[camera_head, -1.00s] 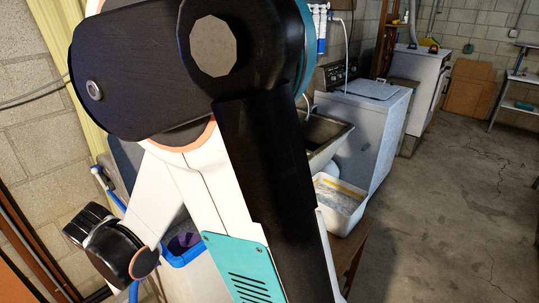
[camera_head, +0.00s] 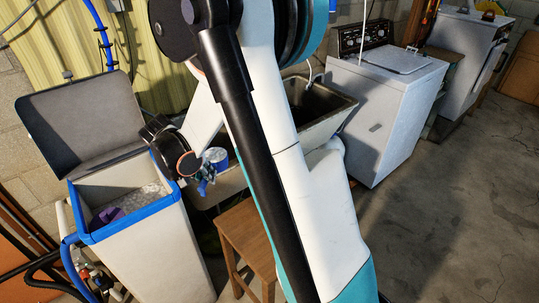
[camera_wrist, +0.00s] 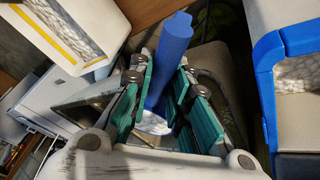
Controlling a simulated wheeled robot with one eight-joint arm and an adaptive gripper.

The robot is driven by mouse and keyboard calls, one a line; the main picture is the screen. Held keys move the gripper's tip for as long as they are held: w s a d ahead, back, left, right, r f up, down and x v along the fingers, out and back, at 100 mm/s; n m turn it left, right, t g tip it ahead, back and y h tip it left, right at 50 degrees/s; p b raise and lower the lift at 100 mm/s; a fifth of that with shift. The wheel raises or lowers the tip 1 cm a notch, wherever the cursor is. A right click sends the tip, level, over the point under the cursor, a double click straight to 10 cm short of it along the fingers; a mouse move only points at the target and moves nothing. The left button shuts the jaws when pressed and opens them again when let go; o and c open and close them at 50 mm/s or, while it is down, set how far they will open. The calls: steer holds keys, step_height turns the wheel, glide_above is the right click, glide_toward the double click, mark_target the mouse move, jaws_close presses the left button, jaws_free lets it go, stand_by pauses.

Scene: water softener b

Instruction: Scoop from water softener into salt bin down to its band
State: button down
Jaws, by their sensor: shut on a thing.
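The water softener (camera_head: 150,245) is a tall white box with a blue rim and a raised dark lid. White salt (camera_head: 148,197) and a purple thing (camera_head: 106,217) show inside. Its blue rim is at the right in the wrist view (camera_wrist: 267,70). My gripper (camera_head: 197,170) is shut on a blue scoop (camera_head: 216,156), just right of the softener's rim. In the wrist view the scoop's blue handle (camera_wrist: 172,60) stands between the teal fingers; something white shows below it. The white salt bin (camera_wrist: 105,15), with yellow band lines and salt inside, is at the upper left there. My arm hides it in the head view.
A wooden stool (camera_head: 243,235) stands right of the softener. A sink (camera_head: 325,115) and a white washer (camera_head: 385,105) stand behind my arm. Pipes and hoses (camera_head: 85,270) run at the softener's left. The floor at the right is clear.

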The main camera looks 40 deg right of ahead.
steer(key=s+d+m+t+h+b, duration=0.1)
steer(key=s+d+m+h+b, duration=0.2)
steer(key=d+m, duration=0.7)
steer(key=s+d+m+t+h+b, duration=0.1)
steer(key=s+d+m+h+b, duration=0.2)
steer(key=d+m, duration=0.6)
steer(key=shift+s+d+f+m+h+b, duration=0.35)
steer(key=shift+m+b, duration=0.35)
steer(key=shift+b, duration=0.4)
steer(key=shift+w+r, duration=0.1)
